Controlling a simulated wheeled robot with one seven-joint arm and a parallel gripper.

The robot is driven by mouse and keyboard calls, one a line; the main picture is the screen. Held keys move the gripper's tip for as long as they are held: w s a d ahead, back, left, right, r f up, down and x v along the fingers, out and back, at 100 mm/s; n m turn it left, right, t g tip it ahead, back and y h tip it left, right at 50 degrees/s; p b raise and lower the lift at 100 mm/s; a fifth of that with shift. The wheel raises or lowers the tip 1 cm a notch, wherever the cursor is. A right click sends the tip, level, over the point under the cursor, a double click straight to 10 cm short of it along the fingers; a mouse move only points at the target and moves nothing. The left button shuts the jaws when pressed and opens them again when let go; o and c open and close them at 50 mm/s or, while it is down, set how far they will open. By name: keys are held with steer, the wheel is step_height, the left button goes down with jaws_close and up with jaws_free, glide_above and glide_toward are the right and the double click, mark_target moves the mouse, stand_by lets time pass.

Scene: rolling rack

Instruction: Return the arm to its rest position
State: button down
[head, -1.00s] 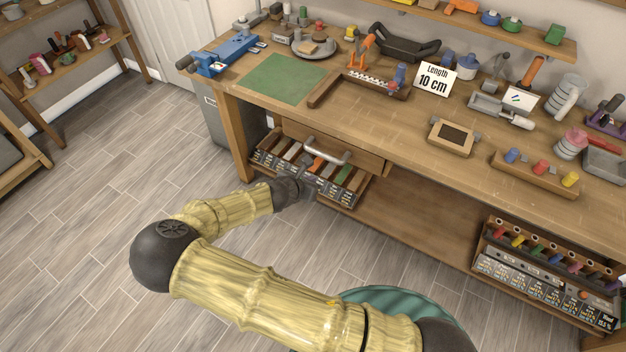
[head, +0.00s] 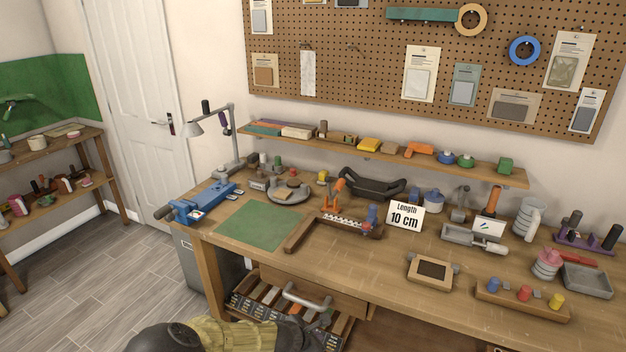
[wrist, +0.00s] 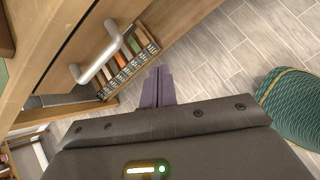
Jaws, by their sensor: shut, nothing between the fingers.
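My arm (head: 215,335) shows at the bottom edge of the head view, low in front of the workbench. My gripper (wrist: 158,75) is in the wrist view, its two fingers together with nothing between them.
The workbench (head: 360,262) carries a green mat (head: 258,226), a blue vise (head: 205,202) and a sign (head: 405,216). Compartments of parts (wrist: 128,58) sit by the drawer. A teal ribbed object (wrist: 292,105) is at the right of the wrist view. Floor (head: 110,270) is clear at left.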

steer(key=s+d+r+m+g+y, duration=0.2)
steer(key=s+d+r+m, duration=0.5)
steer(key=m, duration=0.5)
steer(key=s+d+r+m+g+y, duration=0.2)
steer(key=s+d+r+m, duration=0.6)
steer(key=r+m, duration=0.4)
steer(key=shift+s+r+m+y, duration=0.15)
steer(key=shift+s+m+y, duration=0.35)
steer(key=shift+s, duration=0.3)
